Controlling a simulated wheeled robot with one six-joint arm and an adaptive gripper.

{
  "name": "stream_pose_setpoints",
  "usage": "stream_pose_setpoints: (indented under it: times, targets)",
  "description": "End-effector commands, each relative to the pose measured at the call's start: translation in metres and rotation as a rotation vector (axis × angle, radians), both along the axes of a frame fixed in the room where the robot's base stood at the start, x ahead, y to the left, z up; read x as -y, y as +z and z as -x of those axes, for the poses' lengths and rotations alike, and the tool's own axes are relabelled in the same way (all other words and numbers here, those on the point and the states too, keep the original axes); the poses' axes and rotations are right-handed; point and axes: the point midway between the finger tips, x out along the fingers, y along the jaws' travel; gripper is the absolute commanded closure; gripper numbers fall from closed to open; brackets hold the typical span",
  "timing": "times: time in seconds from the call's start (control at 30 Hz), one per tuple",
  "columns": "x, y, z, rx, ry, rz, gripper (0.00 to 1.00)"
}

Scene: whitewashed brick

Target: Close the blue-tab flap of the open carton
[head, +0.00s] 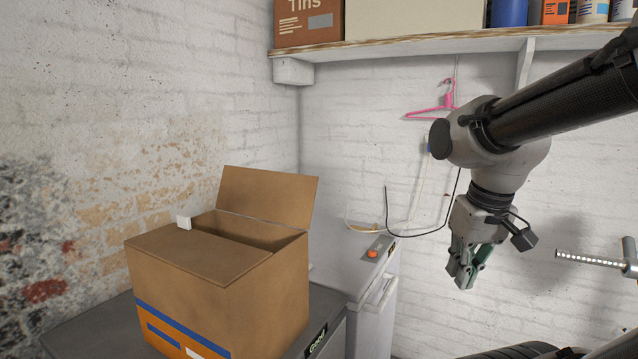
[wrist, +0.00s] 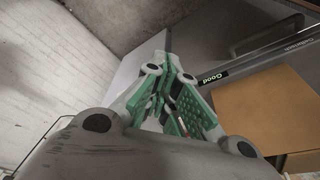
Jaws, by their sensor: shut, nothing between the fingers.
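The open brown carton (head: 270,305) stands on a dark grey cabinet at the lower left of the head view. Its near flap (head: 195,248) lies almost flat over the near half of the top. Its far flap (head: 265,193) stands up, leaning slightly back, and the gap between them is open. A small whitish tab (head: 184,222) shows at the left edge; I see no blue tab. My gripper (head: 463,277) hangs to the right of the carton, well apart from it, shut and empty. In the wrist view, my gripper (wrist: 176,122) is left of the carton (wrist: 268,108).
The dark cabinet (head: 82,338) carries a "Good" label. A pale unit with a red knob (head: 372,254) stands behind it. A shelf (head: 420,42) with boxes and cans runs above. A pink hanger (head: 432,112) and cables hang on the wall. A metal handle (head: 590,260) is at the right.

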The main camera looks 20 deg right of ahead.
Motion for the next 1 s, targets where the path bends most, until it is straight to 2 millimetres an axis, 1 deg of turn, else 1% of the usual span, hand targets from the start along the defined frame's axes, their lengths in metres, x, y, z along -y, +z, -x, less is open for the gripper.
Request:
stream_pose_setpoints:
  times: [0.17, 0.33, 0.47, 0.57, 0.67, 0.77, 0.8, 0.87, 0.9, 0.97, 1.0]
  targets:
    - [0.008, -0.013, -0.009, -0.074, -0.075, -0.044, 1.00]
    - [0.006, -0.033, -0.022, -0.171, -0.197, -0.166, 1.00]
    - [-0.005, -0.053, -0.042, -0.271, -0.333, -0.354, 1.00]
    - [-0.019, -0.065, -0.067, -0.332, -0.439, -0.543, 1.00]
    - [-0.033, -0.072, -0.102, -0.367, -0.533, -0.764, 1.00]
    - [-0.044, -0.070, -0.152, -0.357, -0.608, -1.020, 1.00]
    - [-0.046, -0.065, -0.175, -0.336, -0.629, -1.134, 1.00]
    - [-0.047, -0.052, -0.213, -0.282, -0.639, -1.300, 1.00]
    - [-0.047, -0.040, -0.236, -0.236, -0.634, -1.396, 1.00]
    - [-0.047, -0.018, -0.265, -0.163, -0.602, -1.520, 1.00]
    - [-0.048, -0.001, -0.280, -0.111, -0.571, -1.585, 1.00]
